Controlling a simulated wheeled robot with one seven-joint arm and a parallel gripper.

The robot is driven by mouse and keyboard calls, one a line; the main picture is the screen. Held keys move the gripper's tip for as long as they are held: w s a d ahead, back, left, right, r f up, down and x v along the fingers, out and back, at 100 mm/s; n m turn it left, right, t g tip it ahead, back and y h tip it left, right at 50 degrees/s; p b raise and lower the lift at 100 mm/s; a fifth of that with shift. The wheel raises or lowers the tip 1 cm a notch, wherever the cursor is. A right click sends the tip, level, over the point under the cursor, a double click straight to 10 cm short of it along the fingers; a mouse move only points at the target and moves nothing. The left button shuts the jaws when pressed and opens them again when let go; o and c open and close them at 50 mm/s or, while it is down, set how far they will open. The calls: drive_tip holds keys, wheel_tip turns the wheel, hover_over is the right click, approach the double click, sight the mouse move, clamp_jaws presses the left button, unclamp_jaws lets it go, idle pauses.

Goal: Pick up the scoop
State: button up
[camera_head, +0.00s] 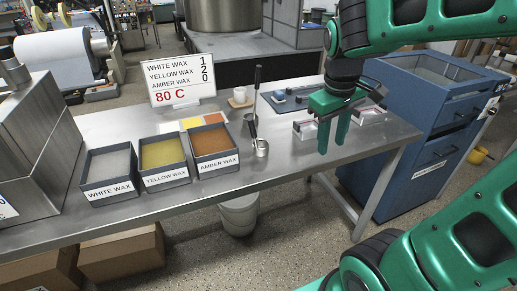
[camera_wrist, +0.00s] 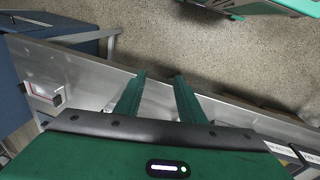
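The scoop (camera_head: 261,148) is on the steel table (camera_head: 290,160) in the head view, right of the wax bins. Its small silver cup rests low near the table's front edge, and a long dark handle rises above it. My gripper (camera_head: 332,148) is to the right of the scoop, with its green fingers pointing down near the table's front edge. The fingers are apart with nothing between them, which the wrist view (camera_wrist: 160,76) also shows. The scoop does not show in the wrist view.
White (camera_head: 110,172), yellow (camera_head: 163,158) and amber (camera_head: 212,148) wax bins stand left of the scoop. A sign (camera_head: 180,82) and a small cup (camera_head: 240,95) stand behind. Small framed pieces (camera_head: 370,115) lie right of my gripper. A blue cabinet (camera_head: 420,120) stands at right.

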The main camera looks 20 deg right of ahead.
drive_tip(key=w+a+r+n+t, duration=0.1)
drive_tip(key=w+a+r+n, duration=0.1)
drive_tip(key=w+a+n, duration=0.5)
drive_tip(key=n+t, duration=0.1)
drive_tip(key=n, duration=0.2)
hover_over(254, 136)
drive_tip(key=a, duration=0.1)
drive_tip(key=f, duration=0.2)
drive_tip(key=shift+s+f, duration=0.2)
drive_tip(key=shift+f, duration=0.1)
drive_tip(key=shift+x, duration=3.05)
drive_tip(key=shift+s+d, duration=0.1)
drive_tip(key=shift+d, duration=0.1)
clamp_jaws()
